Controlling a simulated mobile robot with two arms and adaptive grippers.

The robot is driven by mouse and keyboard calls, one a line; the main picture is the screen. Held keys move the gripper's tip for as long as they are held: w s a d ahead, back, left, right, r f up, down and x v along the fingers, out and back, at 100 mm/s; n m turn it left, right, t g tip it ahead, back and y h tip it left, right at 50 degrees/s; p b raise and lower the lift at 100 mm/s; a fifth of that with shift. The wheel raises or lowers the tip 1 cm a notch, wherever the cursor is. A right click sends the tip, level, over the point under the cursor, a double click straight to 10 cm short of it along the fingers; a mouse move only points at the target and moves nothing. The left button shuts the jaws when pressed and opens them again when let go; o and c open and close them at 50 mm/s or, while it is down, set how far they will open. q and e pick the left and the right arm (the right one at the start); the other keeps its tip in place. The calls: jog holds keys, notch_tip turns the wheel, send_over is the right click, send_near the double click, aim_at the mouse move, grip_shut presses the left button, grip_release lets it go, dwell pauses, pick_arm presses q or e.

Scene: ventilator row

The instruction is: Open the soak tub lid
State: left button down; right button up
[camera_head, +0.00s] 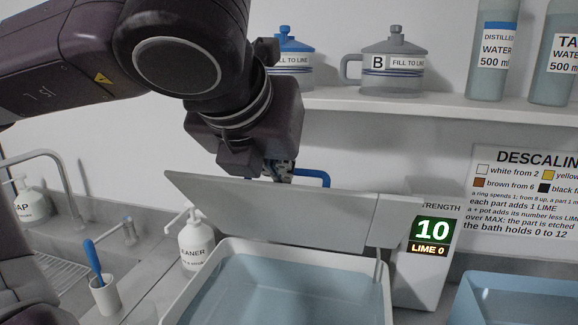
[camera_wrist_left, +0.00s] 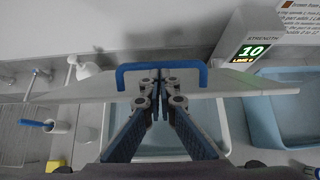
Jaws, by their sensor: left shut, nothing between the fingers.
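The soak tub (camera_head: 285,285) holds blue liquid and stands in the lower middle of the head view. Its grey lid (camera_head: 270,205) is tilted steeply up behind the tub, with the tub's inside showing. The lid's blue handle (camera_head: 313,177) shows just behind the lid's upper edge; in the left wrist view the handle (camera_wrist_left: 162,68) arches over the fingertips. My left gripper (camera_wrist_left: 160,84) is shut and empty, its fingertips close to the handle and lid (camera_wrist_left: 100,87). I cannot tell whether they touch. In the head view its fingertips are mostly hidden behind the lid. My right gripper is not in view.
A strength display (camera_head: 428,240) reading 10 and LIME 0 stands right of the tub. A second blue tub (camera_head: 515,300) is at the lower right. A cleaner bottle (camera_head: 195,245) and a brush cup (camera_head: 104,295) stand left. A shelf (camera_head: 430,106) holds pots and bottles above.

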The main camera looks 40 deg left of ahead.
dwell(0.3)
pick_arm(q)
jog(key=shift+w+r, duration=0.1)
jog(key=shift+w, duration=0.05)
jog(key=w+a+r+g+h+p, duration=0.1)
jog(key=w+a+r+g+p, duration=0.1)
jog(key=w+p, duration=0.4)
jog(key=shift+a+r+g+p, duration=0.3)
jog(key=shift+a+r, duration=0.25)
jog(key=shift+a, duration=0.15)
